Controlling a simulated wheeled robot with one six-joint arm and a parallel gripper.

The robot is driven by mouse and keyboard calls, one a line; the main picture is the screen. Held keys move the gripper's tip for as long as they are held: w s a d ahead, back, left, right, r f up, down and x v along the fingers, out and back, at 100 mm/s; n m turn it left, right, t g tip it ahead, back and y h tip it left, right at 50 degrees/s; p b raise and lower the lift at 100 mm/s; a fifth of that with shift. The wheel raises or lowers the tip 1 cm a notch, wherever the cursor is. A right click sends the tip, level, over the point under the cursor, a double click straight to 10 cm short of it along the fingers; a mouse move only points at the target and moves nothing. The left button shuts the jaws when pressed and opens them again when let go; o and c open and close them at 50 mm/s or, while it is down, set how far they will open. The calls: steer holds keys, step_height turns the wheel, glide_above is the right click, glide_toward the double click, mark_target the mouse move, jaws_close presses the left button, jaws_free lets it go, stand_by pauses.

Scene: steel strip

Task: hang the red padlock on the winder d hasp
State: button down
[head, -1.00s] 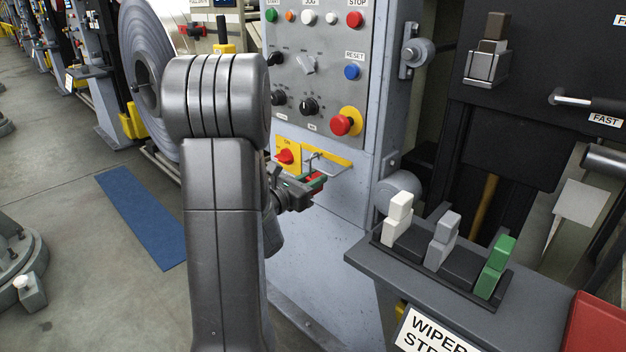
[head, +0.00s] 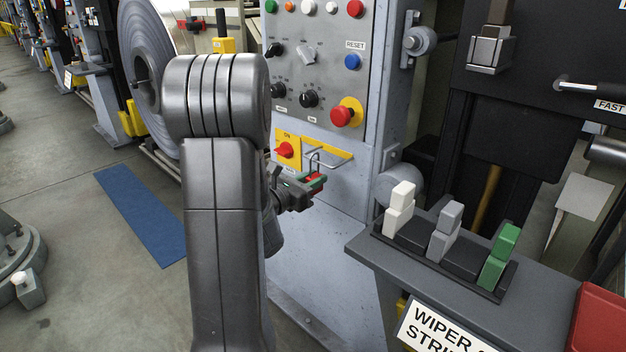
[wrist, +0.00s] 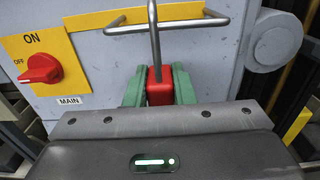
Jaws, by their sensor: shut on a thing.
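The red padlock (wrist: 160,87) is held between the green fingers of my gripper (wrist: 159,88), its steel shackle (wrist: 154,42) upright above it. In the head view the padlock (head: 313,177) and my gripper (head: 318,183) are small, partly hidden by my arm. The hasp is a steel bar loop (wrist: 192,23) standing out from a yellow plate on the grey cabinet, beside the MAIN switch; it also shows in the head view (head: 338,164). In the wrist view the shackle crosses the bar.
The red rotary MAIN switch (wrist: 39,69) is left of the hasp. A round grey fitting (wrist: 275,42) stands out to the right. The control panel (head: 318,70) is above. A shelf with white, grey and green levers (head: 443,232) is at the right.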

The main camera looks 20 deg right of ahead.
steer(key=shift+f+b, duration=0.65)
steer(key=c, duration=1.1)
jaws_free()
steer(key=shift+c, duration=0.2)
steer(key=p+v, duration=0.2)
steer(key=v, duration=1.2)
steer(key=shift+p, duration=0.3)
steer(key=shift+d, duration=0.1)
steer(key=shift+d, duration=0.1)
steer(key=b+x, duration=0.2)
steer(key=x, duration=1.1)
steer(key=shift+w+d, duration=0.2)
steer(key=shift+d, duration=0.05)
